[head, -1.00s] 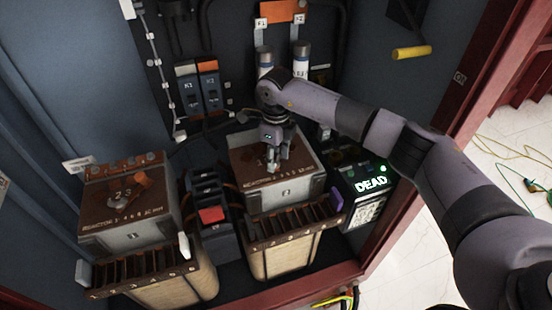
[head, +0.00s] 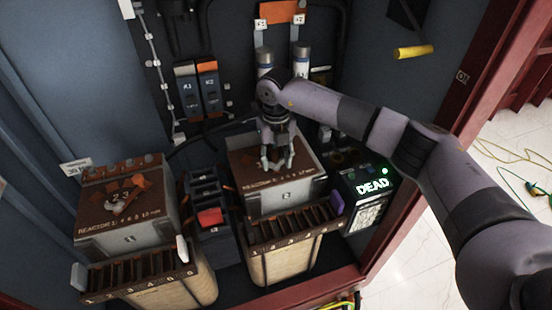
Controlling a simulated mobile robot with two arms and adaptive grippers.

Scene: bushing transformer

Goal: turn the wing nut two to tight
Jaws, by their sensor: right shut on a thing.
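My right gripper (head: 277,162) points down onto the brown top of the right-hand box (head: 306,174), which carries a reactor label. Its fingers are shut on a small part there, taken as wing nut two, which the fingers mostly hide. I cannot tell how far the nut is turned. The left-hand box (head: 92,213) has a similar brown top, with an orange winged part (head: 139,184) beside some number marks. My left gripper is not in view.
Between the boxes stands a dark block with a red cap (head: 210,217). A unit with a lit DEAD display (head: 373,186) stands close right of the right-hand box. Slotted terminal strips (head: 295,226) run along the fronts. A yellow handle (head: 413,52) hangs at upper right.

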